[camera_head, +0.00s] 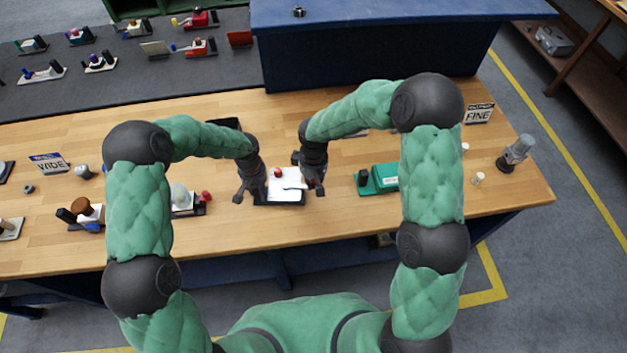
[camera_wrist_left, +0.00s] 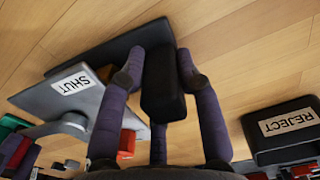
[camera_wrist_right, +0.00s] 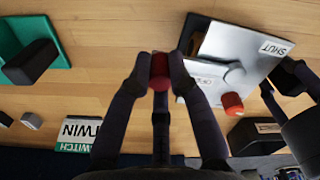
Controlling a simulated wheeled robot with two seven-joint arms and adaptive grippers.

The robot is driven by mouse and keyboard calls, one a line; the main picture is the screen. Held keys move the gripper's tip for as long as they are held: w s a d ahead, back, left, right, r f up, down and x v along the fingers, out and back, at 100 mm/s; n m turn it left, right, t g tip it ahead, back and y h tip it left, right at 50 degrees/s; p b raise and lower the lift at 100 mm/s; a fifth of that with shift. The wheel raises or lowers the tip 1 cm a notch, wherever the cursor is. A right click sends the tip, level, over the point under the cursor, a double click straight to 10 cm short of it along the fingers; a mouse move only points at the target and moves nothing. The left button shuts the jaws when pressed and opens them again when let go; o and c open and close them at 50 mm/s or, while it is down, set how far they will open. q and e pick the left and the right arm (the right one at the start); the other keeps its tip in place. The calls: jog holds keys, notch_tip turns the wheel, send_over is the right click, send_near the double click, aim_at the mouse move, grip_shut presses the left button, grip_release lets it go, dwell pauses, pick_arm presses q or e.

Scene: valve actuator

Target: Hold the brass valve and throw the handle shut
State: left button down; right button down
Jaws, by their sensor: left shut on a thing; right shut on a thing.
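The valve fixture is a silver plate (camera_head: 291,183) on a black base, in front of me. The plate bears a SHUT label (camera_wrist_left: 77,84) and, in the right wrist view, a second, partly covered label (camera_wrist_right: 211,80). My left gripper (camera_wrist_left: 158,68) is shut on a black block (camera_wrist_left: 163,95) at the fixture's end. My right gripper (camera_wrist_right: 160,65) is shut on a red knob (camera_wrist_right: 160,72) beside the plate's opposite edge. A red cylinder (camera_wrist_right: 232,104) stands by pale round parts on the plate.
A black REJECT tray (camera_wrist_left: 283,130) lies behind the fixture. A green fixture (camera_head: 385,178) stands to the right, and a device with a red knob (camera_head: 206,196) to the left. A blue cabinet (camera_head: 370,45) closes off the back. The front strip of the wooden table is clear.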

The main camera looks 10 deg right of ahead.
pick_arm(q)
jog(key=shift+s+f, duration=0.3)
pick_arm(e)
jog(key=shift+s+a+m, duration=0.15)
jog(key=shift+s+m, duration=0.05)
jog(key=shift+m, duration=0.2)
pick_arm(q)
jog(key=shift+d, duration=0.1)
pick_arm(e)
jog(key=s+a+m, duration=0.6)
jog(key=a+m, duration=0.3)
jog(key=m, duration=0.6)
jog(key=shift+a+r+m, duration=0.15)
jog(key=shift+a+m, duration=0.15)
jog(key=shift+a, duration=0.15)
dwell(0.4)
jog(key=c, duration=1.1)
grip_release()
jog(key=shift+c, duration=0.2)
jog(key=shift+s, duration=0.15)
